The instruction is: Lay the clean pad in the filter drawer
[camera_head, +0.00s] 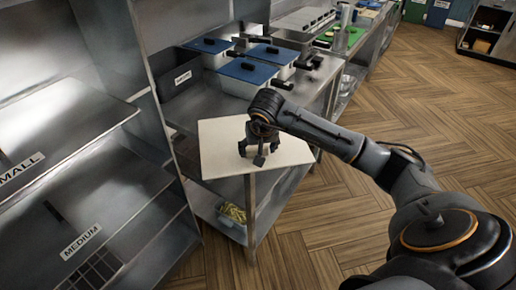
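A flat cream-white pad (218,150) is at the near corner of the steel table, level or nearly so. It reaches past the table edges, and I cannot tell whether it rests on the table or hangs just above it. My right gripper (259,153) comes down over the pad's middle from the right, fingers pointing down at its upper face. The fingertips look apart, but whether they pinch the pad is unclear. My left gripper is out of view. I cannot make out a filter drawer.
Steel shelving (70,150) labelled SMALL and MEDIUM stands at the left. Blue-lidded pans (250,72) and a dark labelled bin (178,78) sit on the table behind the pad. A tub of yellow pieces (233,213) is on the lower shelf. The wooden floor at right is clear.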

